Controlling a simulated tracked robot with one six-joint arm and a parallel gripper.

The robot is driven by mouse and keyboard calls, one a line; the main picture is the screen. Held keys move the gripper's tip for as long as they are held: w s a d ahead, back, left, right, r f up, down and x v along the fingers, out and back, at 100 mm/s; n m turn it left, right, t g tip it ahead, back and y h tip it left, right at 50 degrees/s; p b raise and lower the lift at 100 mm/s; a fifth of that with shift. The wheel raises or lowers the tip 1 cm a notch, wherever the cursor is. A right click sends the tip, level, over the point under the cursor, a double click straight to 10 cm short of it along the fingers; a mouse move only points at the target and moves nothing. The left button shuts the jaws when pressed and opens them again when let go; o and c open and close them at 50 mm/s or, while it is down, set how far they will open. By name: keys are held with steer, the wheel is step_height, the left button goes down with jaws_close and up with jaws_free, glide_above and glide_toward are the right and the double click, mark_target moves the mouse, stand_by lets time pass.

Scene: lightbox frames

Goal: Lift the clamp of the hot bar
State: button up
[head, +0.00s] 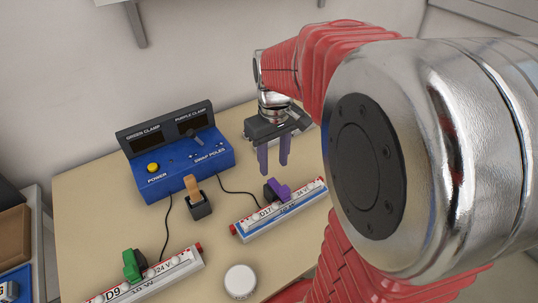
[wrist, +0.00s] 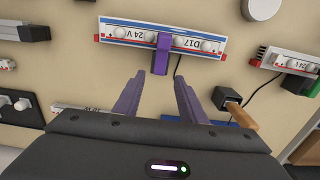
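A bar marked D17, 24 V (head: 283,212) lies on the table with a purple clamp (head: 278,190) on it; the bar (wrist: 200,39) and clamp (wrist: 162,54) also show in the wrist view. A blue power box (head: 185,165) has green-clamp and purple-clamp displays that look dark, so I cannot tell which bar is hot. My gripper (head: 274,168) is open and empty above and behind the purple clamp; its fingers (wrist: 156,88) point toward that clamp, apart from it.
A wooden-handled tool (head: 192,189) stands in a black holder (head: 200,207) between box and bars. A white round object (head: 240,281) lies at the front. Black cables run from the box to the bars. Other objects lie at the left of the wrist view. The wall stands behind the table.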

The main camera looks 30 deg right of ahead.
steer(key=shift+r, duration=0.1)
step_height(320, 180, up, 14)
steer(key=shift+f, duration=0.2)
stand_by(0.3)
steer(key=shift+s+a, duration=0.1)
